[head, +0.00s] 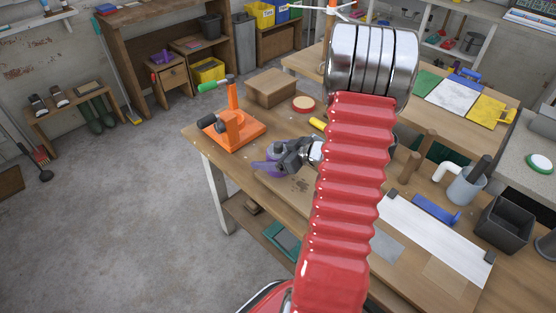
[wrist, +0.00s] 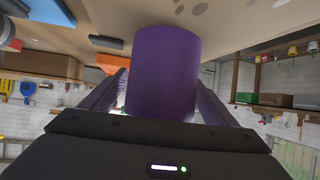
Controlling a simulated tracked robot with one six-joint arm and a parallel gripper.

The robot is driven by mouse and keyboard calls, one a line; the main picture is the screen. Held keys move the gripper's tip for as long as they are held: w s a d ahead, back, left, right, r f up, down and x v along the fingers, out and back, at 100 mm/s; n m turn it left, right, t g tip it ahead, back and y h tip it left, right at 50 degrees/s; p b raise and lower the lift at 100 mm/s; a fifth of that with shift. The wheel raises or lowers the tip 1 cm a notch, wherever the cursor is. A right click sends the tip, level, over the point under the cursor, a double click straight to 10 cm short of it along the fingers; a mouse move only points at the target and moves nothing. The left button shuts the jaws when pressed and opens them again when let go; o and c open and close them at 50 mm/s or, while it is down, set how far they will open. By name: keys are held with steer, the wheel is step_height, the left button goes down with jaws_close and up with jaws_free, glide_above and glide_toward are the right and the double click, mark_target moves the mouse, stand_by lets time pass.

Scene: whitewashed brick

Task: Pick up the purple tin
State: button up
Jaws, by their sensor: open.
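The purple tin (wrist: 165,72) stands on the wooden workbench and fills the middle of the wrist view, where the picture is upside down. In the head view only a small part of the tin (head: 272,152) shows beside my gripper (head: 270,162), whose jaws hide most of it. In the wrist view my gripper (wrist: 162,92) is open, with one dark finger on each side of the tin. A slim gap shows at the right finger; whether the left finger touches cannot be told.
An orange tool with a green handle (head: 236,128) stands left of the tin on the workbench (head: 203,141). A cardboard box (head: 271,88) and a round red-rimmed disc (head: 303,103) lie behind. My red arm hides the bench's middle. A grey bin (head: 503,222) stands at right.

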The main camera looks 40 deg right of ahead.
steer(key=shift+c, duration=0.5)
steer(key=c, duration=1.3)
steer(key=shift+r, duration=0.1)
steer(key=shift+r, duration=4.95)
